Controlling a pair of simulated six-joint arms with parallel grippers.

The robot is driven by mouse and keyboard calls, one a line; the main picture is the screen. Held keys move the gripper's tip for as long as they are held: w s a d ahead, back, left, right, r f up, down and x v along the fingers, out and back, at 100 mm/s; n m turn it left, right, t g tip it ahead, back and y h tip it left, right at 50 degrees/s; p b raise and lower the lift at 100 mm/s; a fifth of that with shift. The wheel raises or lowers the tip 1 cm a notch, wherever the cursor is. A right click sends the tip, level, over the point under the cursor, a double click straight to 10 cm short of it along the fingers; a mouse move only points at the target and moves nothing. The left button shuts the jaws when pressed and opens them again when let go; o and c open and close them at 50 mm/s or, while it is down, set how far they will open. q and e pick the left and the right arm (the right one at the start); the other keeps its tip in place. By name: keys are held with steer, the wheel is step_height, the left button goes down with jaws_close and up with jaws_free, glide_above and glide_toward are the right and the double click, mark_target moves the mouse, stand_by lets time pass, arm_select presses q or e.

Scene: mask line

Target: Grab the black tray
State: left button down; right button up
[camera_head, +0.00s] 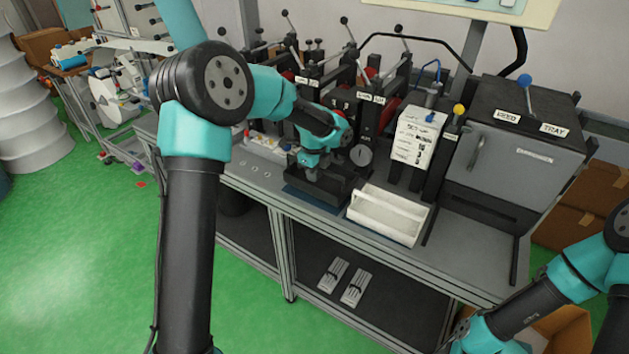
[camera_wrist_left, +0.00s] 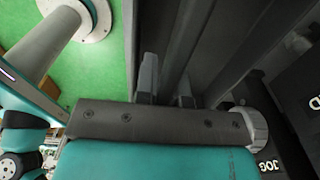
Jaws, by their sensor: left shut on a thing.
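The black tray (camera_head: 333,192) sits on the workbench in front of the machine presses, left of the white tray. My left gripper (camera_head: 311,174) reaches down over it from above and is shut on its wall. In the left wrist view, the two fingers of the left gripper (camera_wrist_left: 168,88) lie on either side of a dark wall of the black tray (camera_wrist_left: 192,45). Most of the tray's inside is hidden. My right arm shows at the lower right in the head view, but its fingers cannot be seen.
A white tray (camera_head: 388,214) stands close to the right of the black tray. Presses with levers (camera_head: 365,105) stand right behind. A grey cabinet (camera_head: 515,150) fills the bench's right side. Cardboard boxes (camera_head: 590,205) stand beyond it. Green floor (camera_head: 90,260) is open at the left.

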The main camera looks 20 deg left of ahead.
arm_select(q)
step_height(320, 180, up, 6)
steer(key=shift+r, duration=0.25)
stand_by(0.6)
